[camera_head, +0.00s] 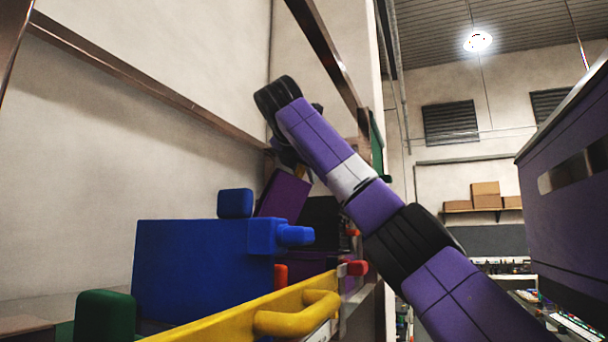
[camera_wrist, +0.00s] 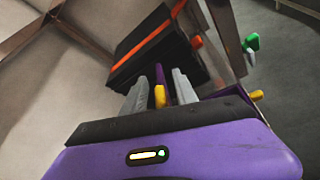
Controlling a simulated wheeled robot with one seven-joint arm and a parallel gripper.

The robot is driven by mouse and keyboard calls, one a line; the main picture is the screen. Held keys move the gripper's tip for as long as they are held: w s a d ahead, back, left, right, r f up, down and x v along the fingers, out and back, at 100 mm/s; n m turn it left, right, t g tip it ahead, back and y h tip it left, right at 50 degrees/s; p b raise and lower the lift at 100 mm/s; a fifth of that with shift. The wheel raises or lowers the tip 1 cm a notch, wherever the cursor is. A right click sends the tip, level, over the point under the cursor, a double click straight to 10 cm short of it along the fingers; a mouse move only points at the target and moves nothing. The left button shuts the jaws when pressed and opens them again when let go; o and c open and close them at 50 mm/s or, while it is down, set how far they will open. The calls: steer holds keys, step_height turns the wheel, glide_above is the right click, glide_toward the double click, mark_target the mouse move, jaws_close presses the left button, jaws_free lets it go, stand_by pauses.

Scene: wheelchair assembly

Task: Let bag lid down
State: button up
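A black, box-like shape with an orange stripe (camera_wrist: 150,46), which looks like the bag, shows beyond my fingers in the wrist view. In the head view a dark shape (camera_head: 320,214) behind the blue box may be the same bag. My gripper (camera_wrist: 159,76) has its two grey fingers apart. A yellow tab (camera_wrist: 159,97) and a thin purple strip stand between them, with visible gaps to the fingers. I cannot tell whether the tab belongs to the bag lid. In the head view my fingertips are hidden.
A big blue box (camera_head: 200,270) and a yellow panel with a handle (camera_head: 297,314) stand in front of the bag. A copper-coloured rail (camera_head: 150,87) runs along the left wall. A large purple cabinet (camera_head: 565,190) is at the right.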

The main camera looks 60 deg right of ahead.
steer(key=shift+c, duration=0.4)
jaws_close()
stand_by(1.1)
